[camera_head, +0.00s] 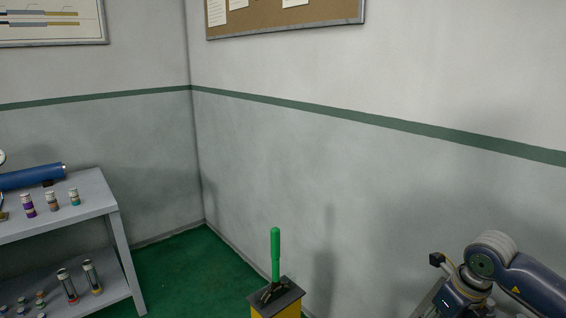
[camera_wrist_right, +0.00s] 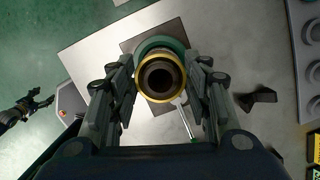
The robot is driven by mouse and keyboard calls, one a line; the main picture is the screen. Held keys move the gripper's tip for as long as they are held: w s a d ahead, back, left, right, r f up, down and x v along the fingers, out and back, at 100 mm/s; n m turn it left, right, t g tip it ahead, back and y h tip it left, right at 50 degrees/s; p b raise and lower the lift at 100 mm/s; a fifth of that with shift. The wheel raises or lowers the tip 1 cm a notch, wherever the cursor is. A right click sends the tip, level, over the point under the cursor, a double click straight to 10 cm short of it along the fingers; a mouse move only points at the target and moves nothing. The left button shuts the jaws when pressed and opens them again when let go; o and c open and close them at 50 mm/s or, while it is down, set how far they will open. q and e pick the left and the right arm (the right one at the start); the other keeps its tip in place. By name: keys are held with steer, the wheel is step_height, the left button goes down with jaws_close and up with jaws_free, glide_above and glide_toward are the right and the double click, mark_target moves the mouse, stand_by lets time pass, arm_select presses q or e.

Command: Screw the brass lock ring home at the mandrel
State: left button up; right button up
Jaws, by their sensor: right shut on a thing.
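In the right wrist view the brass lock ring (camera_wrist_right: 160,99) is a gold band around a dark round bore. My right gripper (camera_wrist_right: 160,80) is shut on it, with one finger on each side. A green round collar (camera_wrist_right: 148,44) shows behind the ring; which part is the mandrel I cannot tell. How far the ring sits on its thread is hidden. A small dark claw shape (camera_wrist_right: 30,104) at the left looks like my left gripper, apart from the ring; its jaws are too small to read. In the head view my right arm is at the lower right, its gripper hidden.
A pale bench top (camera_wrist_right: 100,45) lies under the ring. A grey tray (camera_wrist_right: 292,40) with round recesses is at the right. In the head view a grey shelf (camera_head: 62,200) stands left and a green-handled lever on a yellow box (camera_head: 276,310) stands at the bottom middle.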

steer(key=m, duration=0.3)
steer(key=shift+m+h, duration=0.3)
steer(key=m, duration=0.3)
steer(key=shift+m+h, duration=0.3)
steer(key=shift+h, duration=0.1)
steer(key=m, duration=0.4)
steer(key=shift+f+h, duration=0.1)
steer(key=shift+h, duration=0.3)
